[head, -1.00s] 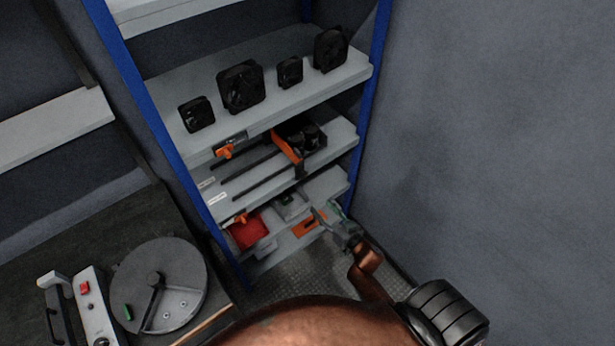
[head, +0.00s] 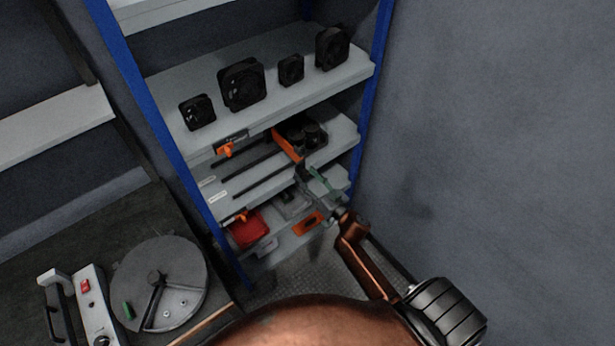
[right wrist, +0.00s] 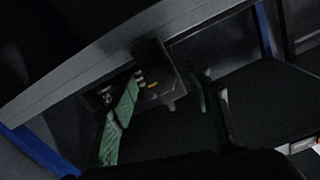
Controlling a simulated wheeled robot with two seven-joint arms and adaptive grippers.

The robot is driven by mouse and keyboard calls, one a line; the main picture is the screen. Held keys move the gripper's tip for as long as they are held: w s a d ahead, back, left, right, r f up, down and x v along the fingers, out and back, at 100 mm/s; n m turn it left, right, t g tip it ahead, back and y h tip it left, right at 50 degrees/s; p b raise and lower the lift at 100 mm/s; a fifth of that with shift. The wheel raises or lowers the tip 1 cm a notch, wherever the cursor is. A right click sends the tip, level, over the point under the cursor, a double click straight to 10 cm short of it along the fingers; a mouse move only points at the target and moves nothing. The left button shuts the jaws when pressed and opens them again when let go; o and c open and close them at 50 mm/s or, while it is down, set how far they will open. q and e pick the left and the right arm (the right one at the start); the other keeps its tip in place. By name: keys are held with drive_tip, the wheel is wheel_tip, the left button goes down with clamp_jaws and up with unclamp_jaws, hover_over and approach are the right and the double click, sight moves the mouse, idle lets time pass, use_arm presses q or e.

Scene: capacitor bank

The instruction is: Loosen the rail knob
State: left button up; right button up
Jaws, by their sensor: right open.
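Two orange knobs sit on the shelf front edges: an upper orange knob (head: 226,150) and a lower orange knob (head: 240,216). I cannot tell which is the rail knob. Dark rails (head: 258,178) run along the middle shelf to an orange crosspiece (head: 288,146) with dark round parts behind it. My right gripper (head: 314,180) is open by the right end of the middle shelf, near the crosspiece's front end. In the right wrist view my open green-padded fingers (right wrist: 170,82) stand either side of a dark block (right wrist: 156,76); contact is unclear. My left gripper is out of view.
Several black fans stand on the upper shelf (head: 290,102). Blue posts (head: 372,90) frame the rack. A red bin (head: 248,229) and an orange part (head: 308,223) lie on the bottom shelf. A grey wall is at right; a bench with a round disc (head: 185,270) is at left.

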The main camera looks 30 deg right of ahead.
drive_tip(key=shift+d, duration=0.1)
drive_tip(key=c, duration=1.2)
drive_tip(key=shift+o, duration=0.2)
